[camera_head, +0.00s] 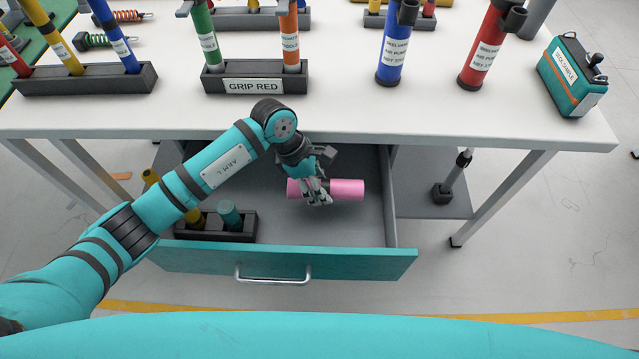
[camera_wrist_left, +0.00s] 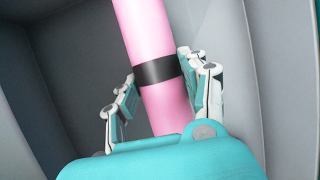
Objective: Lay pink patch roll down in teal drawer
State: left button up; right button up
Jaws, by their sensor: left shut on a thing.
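The pink patch roll (camera_head: 346,189) lies sideways within the open teal drawer (camera_head: 290,262), toward its right side. My left gripper (camera_head: 318,198) is shut on the roll and hides part of it. In the left wrist view the roll (camera_wrist_left: 148,32) has a black band (camera_wrist_left: 157,71) around it, and the fingers of my left gripper (camera_wrist_left: 160,92) are on both sides of it. I cannot tell whether the roll touches the drawer floor. My right gripper is not in view.
A dark holder (camera_head: 215,229) with a yellow and a teal cylinder stands in the drawer's left front. Drawer floor around the roll is bare.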

pick_arm(q)
jog(key=shift+b, duration=0.5)
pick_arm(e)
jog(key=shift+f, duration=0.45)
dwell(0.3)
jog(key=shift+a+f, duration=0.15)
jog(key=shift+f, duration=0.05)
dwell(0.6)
pick_arm(q)
jog(key=shift+f+b, duration=0.3)
jog(key=shift+b, duration=0.15)
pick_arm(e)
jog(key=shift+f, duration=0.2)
pick_arm(q)
jog(key=shift+f+b, duration=0.55)
jog(key=shift+f, duration=0.05)
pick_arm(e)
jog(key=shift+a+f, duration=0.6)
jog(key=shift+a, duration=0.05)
pick_arm(q)
jog(key=shift+f, duration=0.15)
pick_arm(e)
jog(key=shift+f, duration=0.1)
